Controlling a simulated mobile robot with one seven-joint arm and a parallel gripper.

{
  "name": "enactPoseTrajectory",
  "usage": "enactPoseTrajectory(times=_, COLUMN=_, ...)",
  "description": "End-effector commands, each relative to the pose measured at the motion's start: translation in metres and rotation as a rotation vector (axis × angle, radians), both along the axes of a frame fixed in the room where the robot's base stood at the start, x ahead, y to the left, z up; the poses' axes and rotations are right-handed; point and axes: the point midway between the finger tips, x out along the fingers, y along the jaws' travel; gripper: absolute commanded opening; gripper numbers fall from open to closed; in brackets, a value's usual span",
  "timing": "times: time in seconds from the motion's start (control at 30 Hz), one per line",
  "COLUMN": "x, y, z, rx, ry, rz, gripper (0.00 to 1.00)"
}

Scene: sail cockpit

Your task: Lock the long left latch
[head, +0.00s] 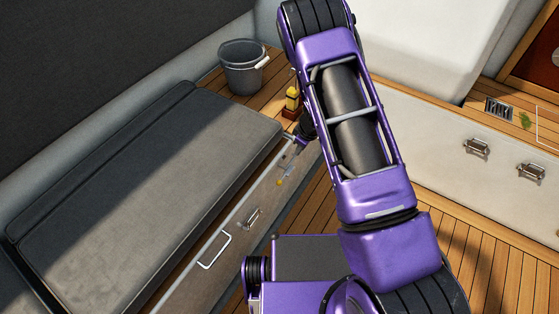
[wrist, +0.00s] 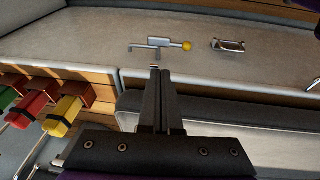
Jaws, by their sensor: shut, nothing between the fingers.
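A metal slide latch (wrist: 158,43) with a yellow ball knob (wrist: 187,46) is mounted on the pale bench front panel, just beyond my fingertips in the wrist view. A bent metal arm reaches left from its body. In the head view the latch (head: 287,172) and its yellow knob (head: 280,183) show small on the panel. My gripper (wrist: 160,71) is shut and empty, its fingers together and pointing at the panel just below the latch. Whether the fingertips touch anything, I cannot tell. In the head view my arm partly hides the gripper.
A metal clasp (wrist: 229,45) sits right of the latch. Coloured levers, including a red one (wrist: 38,104) and a yellow one (wrist: 64,115), stand at the left. A grey cushion (head: 140,175) lies on the bench. A grey bucket (head: 242,68) stands at the back.

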Motion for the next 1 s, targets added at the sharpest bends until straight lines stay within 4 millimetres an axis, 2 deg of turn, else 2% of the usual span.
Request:
enactPoseTrajectory(times=0.03, x=-0.009, y=0.007, z=-0.010, rx=0.035, ry=0.032, rz=0.016, gripper=0.00)
enactPoseTrajectory(times=0.1, x=-0.017, y=0.016, z=-0.018, rx=0.069, ry=0.058, rz=0.032, gripper=0.00)
enactPoseTrajectory(times=0.2, x=-0.020, y=0.021, z=-0.025, rx=0.085, ry=0.069, rz=0.041, gripper=0.00)
enactPoseTrajectory(times=0.37, x=-0.017, y=0.026, z=-0.047, rx=0.085, ry=0.070, rz=0.042, gripper=0.00)
enactPoseTrajectory(times=0.8, x=-0.005, y=0.043, z=-0.132, rx=0.084, ry=0.070, rz=0.038, gripper=0.00)
enactPoseTrajectory(times=1.0, x=-0.005, y=0.044, z=-0.151, rx=0.083, ry=0.067, rz=0.040, gripper=0.00)
